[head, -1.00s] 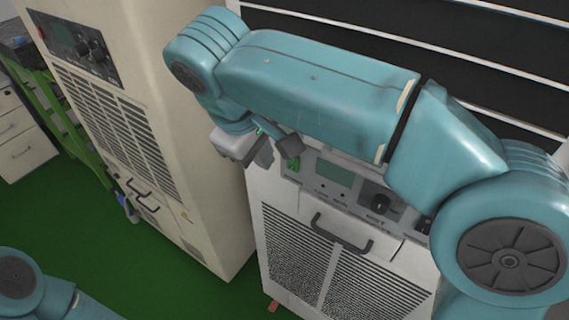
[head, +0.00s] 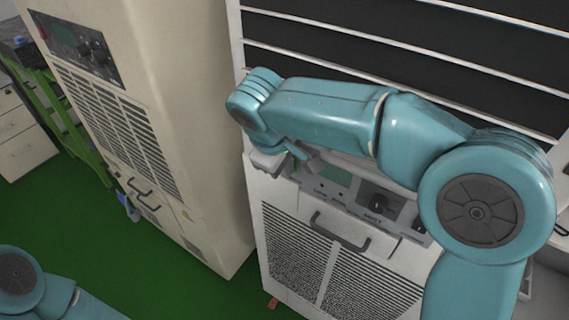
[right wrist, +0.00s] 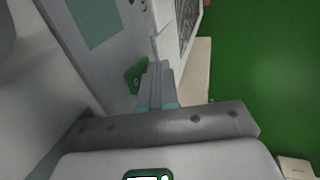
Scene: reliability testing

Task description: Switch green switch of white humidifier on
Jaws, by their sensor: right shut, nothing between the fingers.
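The white humidifier (head: 385,255) stands at the center in the head view, with a grey control panel above a dark handle and vent grilles. Its green switch (head: 293,160) is at the panel's left end, mostly hidden by my right gripper (head: 307,154). In the right wrist view the green switch (right wrist: 135,77) is right beside my gripper's shut, empty fingers (right wrist: 158,88); I cannot tell whether they touch. The switch's on or off position is not clear. My left gripper is out of view; only part of that arm shows at lower left.
A tall beige cabinet (head: 195,130) with knobs, vents and handles stands close on the left. The humidifier panel also has a greenish display (head: 331,174) and a black knob (head: 378,204). A dark slatted rack (head: 400,60) rises behind. Green floor (head: 90,230) is open at front left.

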